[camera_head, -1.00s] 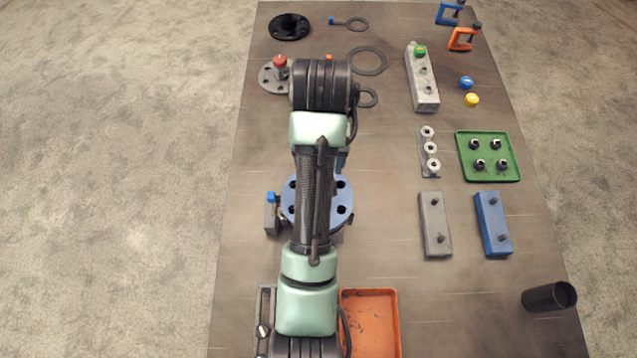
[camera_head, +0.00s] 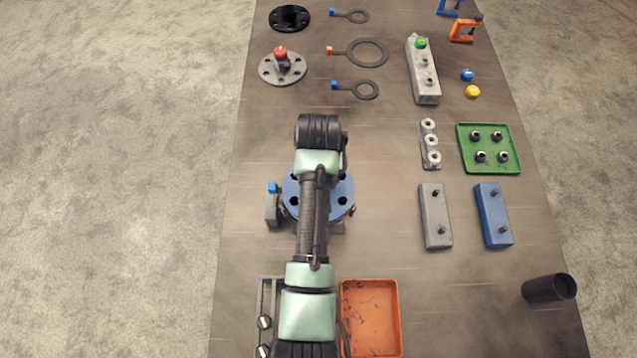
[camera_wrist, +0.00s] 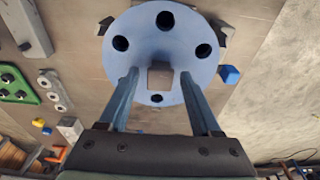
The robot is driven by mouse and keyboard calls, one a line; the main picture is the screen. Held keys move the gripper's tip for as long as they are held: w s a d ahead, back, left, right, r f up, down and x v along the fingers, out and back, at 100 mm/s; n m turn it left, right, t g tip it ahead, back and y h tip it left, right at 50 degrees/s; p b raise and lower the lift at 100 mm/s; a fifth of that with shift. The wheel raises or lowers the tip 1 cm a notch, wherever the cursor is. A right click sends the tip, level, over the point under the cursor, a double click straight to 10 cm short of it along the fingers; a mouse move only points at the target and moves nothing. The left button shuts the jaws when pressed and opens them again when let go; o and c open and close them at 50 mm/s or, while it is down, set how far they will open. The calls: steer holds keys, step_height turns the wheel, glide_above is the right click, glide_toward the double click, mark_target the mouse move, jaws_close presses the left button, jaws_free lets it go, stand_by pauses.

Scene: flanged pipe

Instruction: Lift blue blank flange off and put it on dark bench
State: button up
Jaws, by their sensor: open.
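The blue blank flange (camera_head: 341,190) is a round disc with a ring of dark bolt holes, on the dark bench's left side in the head view. My arm covers its middle there and hides my gripper. In the wrist view the blue blank flange (camera_wrist: 140,32) faces the camera, with a grey-brown block-shaped handle at its centre. My gripper (camera_wrist: 158,75) is open, one finger on each side of the handle, with gaps visible. I cannot tell how deep the fingers reach. The dark bench (camera_head: 385,210) runs under everything.
A small valve-like part with a blue cap (camera_head: 273,188) sits left of the flange. An orange tray (camera_head: 398,320), a grey block (camera_head: 434,225) and a blue block (camera_head: 493,225) lie to the right. A red-knobbed grey flange (camera_head: 268,72) stands farther back. Bench between flange and grey block is clear.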

steer(key=shift+f, duration=0.25)
jaws_close()
steer(key=shift+w+r, duration=0.1)
stand_by(1.2)
